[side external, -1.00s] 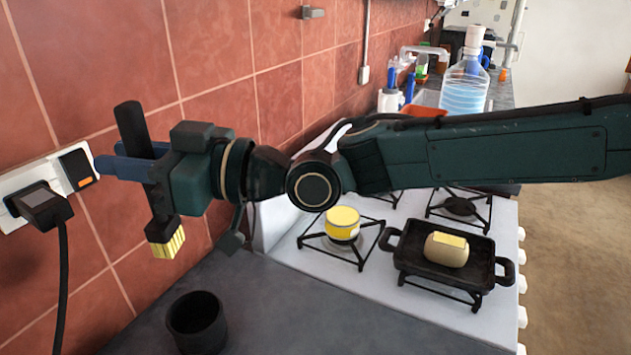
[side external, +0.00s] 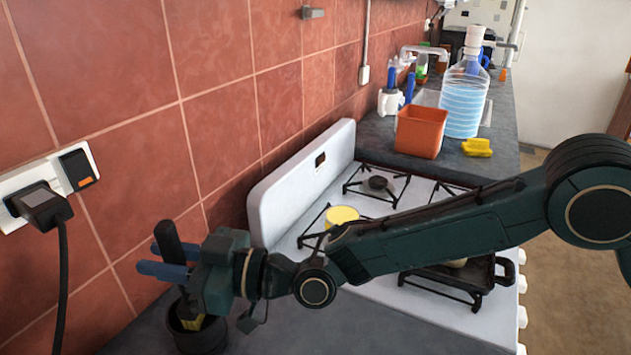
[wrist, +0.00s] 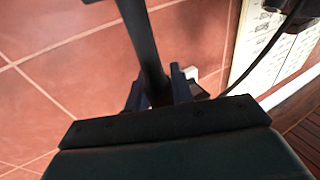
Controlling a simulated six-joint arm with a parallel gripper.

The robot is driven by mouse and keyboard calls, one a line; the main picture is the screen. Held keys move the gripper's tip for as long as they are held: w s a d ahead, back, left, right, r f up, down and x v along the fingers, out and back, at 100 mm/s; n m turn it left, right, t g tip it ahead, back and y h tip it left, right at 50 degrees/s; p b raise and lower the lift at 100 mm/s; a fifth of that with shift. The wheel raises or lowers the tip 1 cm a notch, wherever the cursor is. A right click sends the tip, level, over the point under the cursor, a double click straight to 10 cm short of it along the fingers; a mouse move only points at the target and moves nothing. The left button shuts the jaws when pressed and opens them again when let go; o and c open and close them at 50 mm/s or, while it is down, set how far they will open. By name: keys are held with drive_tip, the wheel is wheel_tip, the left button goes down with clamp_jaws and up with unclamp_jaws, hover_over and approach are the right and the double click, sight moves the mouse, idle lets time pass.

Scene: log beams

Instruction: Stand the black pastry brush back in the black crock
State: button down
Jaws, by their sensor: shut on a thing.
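My gripper (side external: 160,262) is shut on the black pastry brush (side external: 167,240), with its blue fingers around the dark handle. The brush is nearly upright, slightly tilted, handle up and pale yellow bristles down. The bristle end shows within the mouth of the black crock (side external: 208,341), which stands on the grey counter. I cannot tell whether the bristles touch the crock's bottom. In the wrist view the dark handle (wrist: 143,40) runs up from between the fingers (wrist: 162,92); the crock is not visible there.
The tiled wall (side external: 100,170) is close behind, with a plugged-in socket (side external: 48,190) at left. The white stove (side external: 300,205) is to the right, with a yellow tin (side external: 341,215) and a black pan (side external: 470,275). An orange container (side external: 420,130) and a water bottle (side external: 464,100) stand farther back.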

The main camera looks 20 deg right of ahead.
drive_tip(key=shift+f, duration=2.5)
drive_tip(key=c, duration=1.2)
unclamp_jaws()
drive_tip(key=v, duration=1.2)
